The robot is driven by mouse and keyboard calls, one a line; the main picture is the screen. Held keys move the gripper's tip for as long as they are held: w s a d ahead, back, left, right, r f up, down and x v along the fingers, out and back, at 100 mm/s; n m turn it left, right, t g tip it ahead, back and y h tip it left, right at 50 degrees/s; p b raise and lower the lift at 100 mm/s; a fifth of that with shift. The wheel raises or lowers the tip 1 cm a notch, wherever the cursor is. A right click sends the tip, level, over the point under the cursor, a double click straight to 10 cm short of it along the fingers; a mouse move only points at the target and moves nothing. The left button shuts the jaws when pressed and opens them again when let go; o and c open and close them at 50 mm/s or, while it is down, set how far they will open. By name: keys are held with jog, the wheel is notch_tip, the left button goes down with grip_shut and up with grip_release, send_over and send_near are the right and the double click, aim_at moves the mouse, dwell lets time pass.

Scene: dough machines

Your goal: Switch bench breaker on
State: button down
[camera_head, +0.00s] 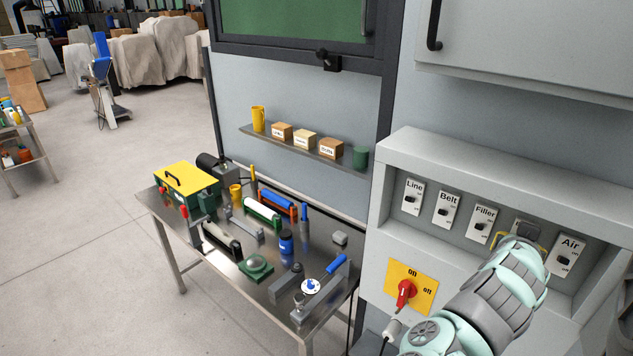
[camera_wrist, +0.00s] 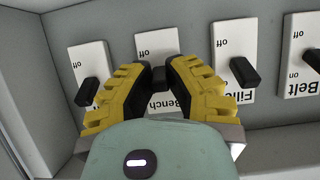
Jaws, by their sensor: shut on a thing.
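The bench breaker (camera_wrist: 157,45) is a white plate with a "Bench" label, upside down in the wrist view, with "off" at its upper edge there. My gripper (camera_wrist: 159,78) has its yellow fingers with dark tips closed around the breaker's lever. The tips hide most of the lever, so I cannot tell its position. In the head view my gripper (camera_head: 515,238) is at the breaker panel, between the Filler and Air switches, and my wrist largely covers the bench breaker.
The Filler breaker (camera_wrist: 236,55) and Air breaker (camera_wrist: 90,65) flank my gripper closely. The Belt breaker (camera_wrist: 300,50) is farther right. Below the panel is a red rotary switch (camera_head: 405,294) on a yellow plate. A metal table (camera_head: 205,262) with tools stands left.

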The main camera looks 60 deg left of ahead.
dwell(0.4)
jog(key=c, duration=0.9)
grip_release()
jog(key=shift+c, duration=0.2)
jog(key=v, duration=0.7)
jog(key=shift+s+r, duration=0.15)
jog(key=shift+r, duration=0.15)
